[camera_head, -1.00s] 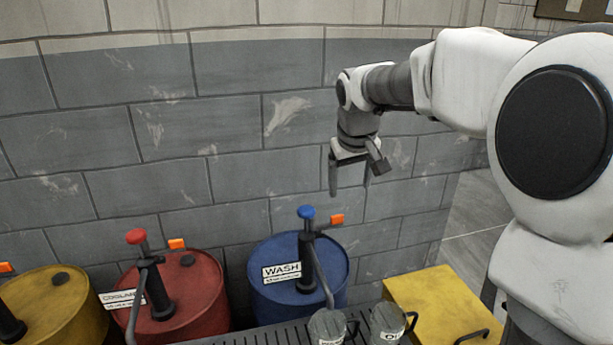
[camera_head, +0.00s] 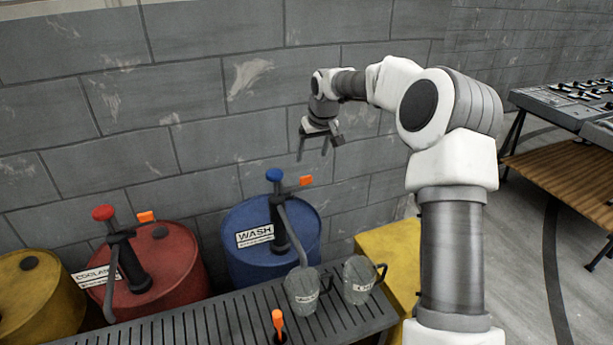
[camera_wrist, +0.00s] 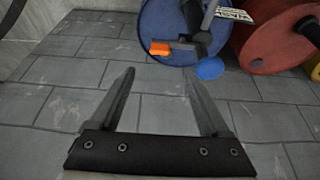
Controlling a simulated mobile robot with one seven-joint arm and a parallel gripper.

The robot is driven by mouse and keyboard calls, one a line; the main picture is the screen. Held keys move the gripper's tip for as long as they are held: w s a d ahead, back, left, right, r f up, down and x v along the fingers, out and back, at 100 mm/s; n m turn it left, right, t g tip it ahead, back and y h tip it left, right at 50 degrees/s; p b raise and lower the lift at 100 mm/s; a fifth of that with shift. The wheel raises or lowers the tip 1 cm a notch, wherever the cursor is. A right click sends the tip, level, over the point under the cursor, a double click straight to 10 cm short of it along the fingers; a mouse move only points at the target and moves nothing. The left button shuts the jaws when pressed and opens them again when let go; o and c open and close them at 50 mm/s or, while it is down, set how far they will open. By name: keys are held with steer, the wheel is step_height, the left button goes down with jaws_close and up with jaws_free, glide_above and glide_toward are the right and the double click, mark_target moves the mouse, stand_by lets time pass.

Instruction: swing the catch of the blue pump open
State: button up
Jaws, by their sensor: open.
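The blue pump (camera_head: 279,222) stands on the blue drum labelled WASH (camera_head: 243,258), with a blue knob (camera_head: 274,175) on top. Its orange catch (camera_head: 305,181) sticks out to the right, just below the knob. In the wrist view the orange catch (camera_wrist: 160,48) lies ahead of the fingertips, with the blue knob (camera_wrist: 209,68) to its right. My gripper (camera_head: 313,160) is open and empty, pointing down above and slightly right of the catch, apart from it. The gripper's two fingers also show in the wrist view (camera_wrist: 158,75).
A red drum (camera_head: 185,270) with a red-knobbed pump and a yellow drum (camera_head: 50,305) stand to the left. Two grey jugs (camera_head: 301,290) stand on the slatted rack (camera_head: 215,325) in front. A yellow box (camera_head: 390,255) stands right. The brick wall (camera_head: 200,100) is close behind.

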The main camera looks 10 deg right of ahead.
mark_target(306, 177)
steer(key=x, duration=1.1)
steer(key=shift+w+a+f, duration=0.1)
steer(key=shift+w+f, duration=0.1)
steer(key=shift+f, duration=0.15)
jaws_close()
stand_by(0.8)
